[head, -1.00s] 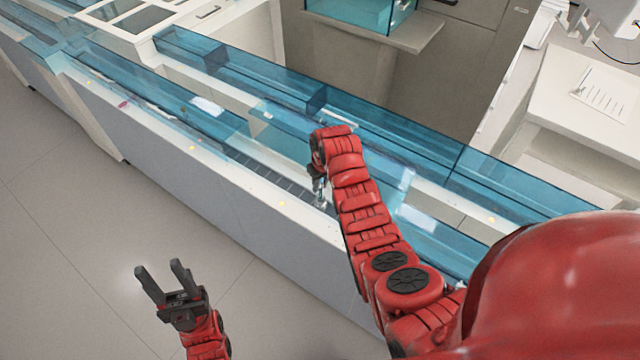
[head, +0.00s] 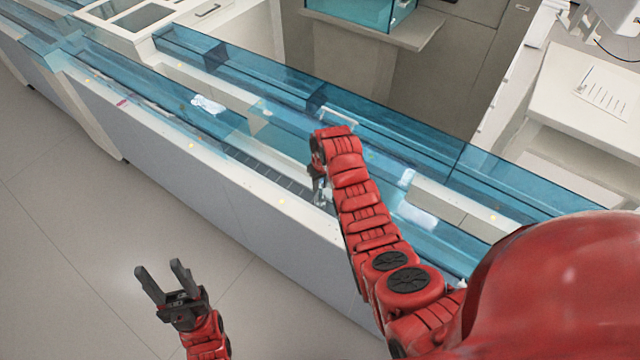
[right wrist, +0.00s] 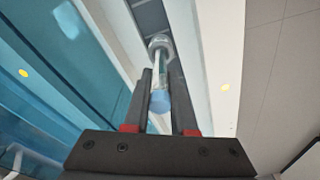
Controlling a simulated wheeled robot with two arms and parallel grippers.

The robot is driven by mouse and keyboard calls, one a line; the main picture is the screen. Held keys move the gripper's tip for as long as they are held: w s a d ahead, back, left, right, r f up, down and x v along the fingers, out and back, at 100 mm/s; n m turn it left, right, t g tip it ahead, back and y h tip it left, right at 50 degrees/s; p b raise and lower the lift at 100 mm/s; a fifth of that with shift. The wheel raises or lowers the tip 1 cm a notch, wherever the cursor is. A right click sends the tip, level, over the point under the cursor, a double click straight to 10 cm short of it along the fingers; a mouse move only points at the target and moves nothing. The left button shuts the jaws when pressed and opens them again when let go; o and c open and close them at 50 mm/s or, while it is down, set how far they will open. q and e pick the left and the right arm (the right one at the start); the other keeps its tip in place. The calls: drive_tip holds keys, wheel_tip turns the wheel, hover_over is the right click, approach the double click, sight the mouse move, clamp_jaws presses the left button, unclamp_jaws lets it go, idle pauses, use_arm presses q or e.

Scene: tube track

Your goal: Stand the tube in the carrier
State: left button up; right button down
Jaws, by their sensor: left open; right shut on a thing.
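The tube (right wrist: 157,78) is clear with a blue cap (right wrist: 160,101). It shows in the right wrist view between the two dark fingers of my right gripper (right wrist: 161,84), which is shut on it near the cap. The tube's far end meets a round grey carrier (right wrist: 160,42) on the dark track; I cannot tell how deep it sits in it. In the head view my right gripper (head: 317,185) is low over the track, and the tube there is small and partly hidden. My left gripper (head: 172,283) is open and empty, over the floor in front of the bench.
The dark slatted track (head: 265,172) runs in a channel along the pale bench (head: 190,165). Blue see-through covers (head: 400,140) line the channel and the bench behind. A side table (head: 585,115) with a paper stands at the right. The floor at lower left is clear.

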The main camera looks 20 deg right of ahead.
drive_tip(key=shift+f, duration=0.2)
drive_tip(key=shift+f+b, duration=0.3)
drive_tip(key=shift+b, duration=0.15)
drive_tip(key=c, duration=0.7)
unclamp_jaws()
drive_tip(key=shift+o, duration=0.2)
